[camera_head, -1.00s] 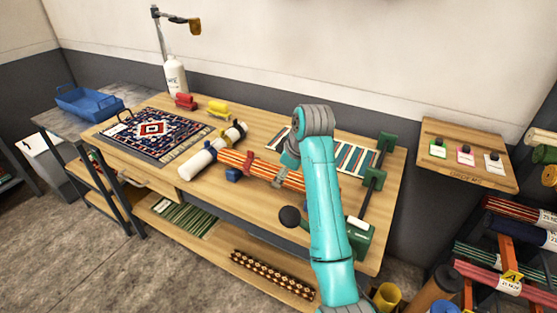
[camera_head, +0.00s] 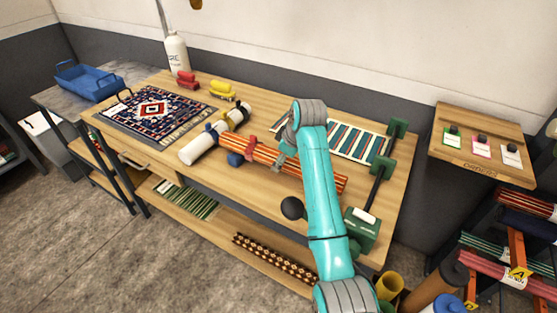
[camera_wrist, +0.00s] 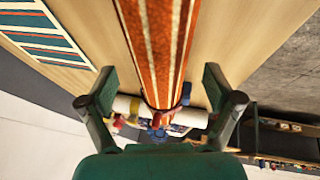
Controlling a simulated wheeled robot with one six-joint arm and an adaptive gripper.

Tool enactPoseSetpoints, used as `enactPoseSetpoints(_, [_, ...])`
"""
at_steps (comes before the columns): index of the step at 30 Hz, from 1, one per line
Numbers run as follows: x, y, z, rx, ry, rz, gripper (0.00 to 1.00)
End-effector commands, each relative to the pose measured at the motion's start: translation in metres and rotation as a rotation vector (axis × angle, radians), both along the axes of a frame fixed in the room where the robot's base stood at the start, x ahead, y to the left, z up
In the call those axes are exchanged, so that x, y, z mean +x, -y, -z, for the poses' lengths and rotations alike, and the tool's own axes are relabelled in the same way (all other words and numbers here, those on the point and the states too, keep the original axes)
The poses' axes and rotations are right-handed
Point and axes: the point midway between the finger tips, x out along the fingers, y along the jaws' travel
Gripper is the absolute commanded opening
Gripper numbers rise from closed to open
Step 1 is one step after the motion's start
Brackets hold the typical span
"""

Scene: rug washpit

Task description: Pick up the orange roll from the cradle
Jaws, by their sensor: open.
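The orange roll (camera_head: 265,152), striped with pale lines, lies across the wooden table at a slant. In the wrist view the orange roll (camera_wrist: 158,35) runs up the middle, with a dark red band around it at its lower end. A blue support (camera_head: 235,159) shows by its left end and seems to be part of the cradle; the rest of the cradle is hard to make out. My gripper (camera_head: 281,158) is at the roll's middle, partly hidden by my arm. In the wrist view my gripper (camera_wrist: 160,88) is open, its fingers apart on either side of the roll.
A white roll (camera_head: 200,150) lies just left of the orange roll. Green brackets on a dark bar (camera_head: 377,188) stand at the right. A patterned rug (camera_head: 150,108) lies flat at the left.

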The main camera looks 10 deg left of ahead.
Motion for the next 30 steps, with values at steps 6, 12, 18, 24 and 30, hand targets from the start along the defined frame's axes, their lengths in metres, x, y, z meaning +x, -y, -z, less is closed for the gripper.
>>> enactPoseSetpoints(6, [0.009, -0.011, 0.025, -0.001, -0.001, 0.0, 0.9])
enactPoseSetpoints(12, [0.012, -0.012, 0.031, 0.0, 0.001, 0.0, 0.9])
enactPoseSetpoints(18, [0.012, -0.012, 0.03, 0.0, 0.001, 0.0, 0.72])
enactPoseSetpoints(24, [0.012, -0.012, 0.031, 0.0, 0.0, 0.0, 0.23])
enactPoseSetpoints(30, [0.012, -0.013, 0.029, 0.0, 0.002, 0.001, 0.01])
